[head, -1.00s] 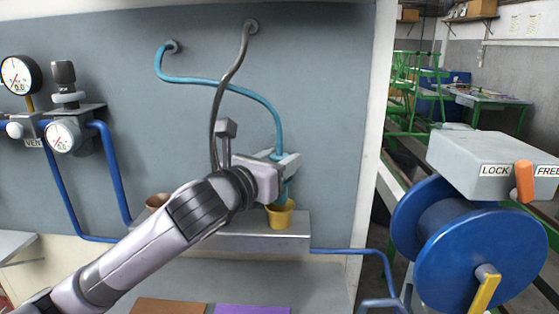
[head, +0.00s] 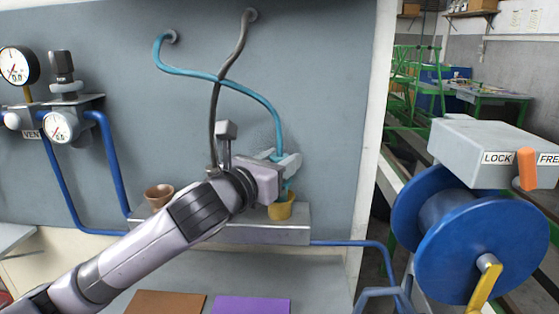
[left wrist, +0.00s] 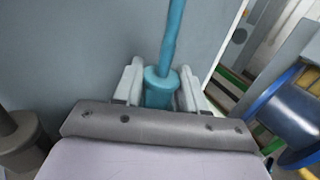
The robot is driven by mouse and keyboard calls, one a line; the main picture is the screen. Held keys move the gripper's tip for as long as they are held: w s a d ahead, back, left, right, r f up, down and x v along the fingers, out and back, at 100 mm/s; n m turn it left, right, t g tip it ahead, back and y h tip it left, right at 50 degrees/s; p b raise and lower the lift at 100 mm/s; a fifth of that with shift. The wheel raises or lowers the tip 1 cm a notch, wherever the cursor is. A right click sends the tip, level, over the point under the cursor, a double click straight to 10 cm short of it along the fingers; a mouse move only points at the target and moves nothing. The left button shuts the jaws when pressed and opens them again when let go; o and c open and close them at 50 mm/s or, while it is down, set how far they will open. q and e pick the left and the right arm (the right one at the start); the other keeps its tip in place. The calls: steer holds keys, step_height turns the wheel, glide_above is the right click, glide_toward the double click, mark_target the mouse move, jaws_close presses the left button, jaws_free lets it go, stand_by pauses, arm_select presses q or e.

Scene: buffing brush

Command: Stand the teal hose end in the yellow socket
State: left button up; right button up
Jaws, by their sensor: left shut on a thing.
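The teal hose (head: 262,100) runs from a wall port down to my left gripper (head: 288,162). My left gripper is shut on the teal hose end (left wrist: 158,88); in the left wrist view its fingers stand on both sides of the thick collar. The lower tip of the hose end (head: 285,187) shows below the fingers, at the mouth of the yellow socket (head: 281,211). The hose end looks about upright. I cannot tell how deep the tip sits, as the socket's front wall hides it. My right gripper is in neither view.
A grey hose (head: 214,115) hangs left of my gripper, its lower part behind my arm. A copper-brown cup (head: 158,196) stands left on the same metal ledge (head: 260,236). Brown and purple pads (head: 252,306) lie below. A blue reel (head: 460,240) stands at right.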

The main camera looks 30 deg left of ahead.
arm_select(q)
steer(key=shift+f, duration=0.15)
steer(key=shift+f+b, duration=0.35)
steer(key=shift+f, duration=0.25)
steer(key=o, duration=1.1)
steer(key=shift+o, duration=0.2)
steer(key=s+b, duration=0.1)
steer(key=s, duration=0.6)
steer(key=shift+a, duration=0.25)
steer(key=shift+s, duration=0.1)
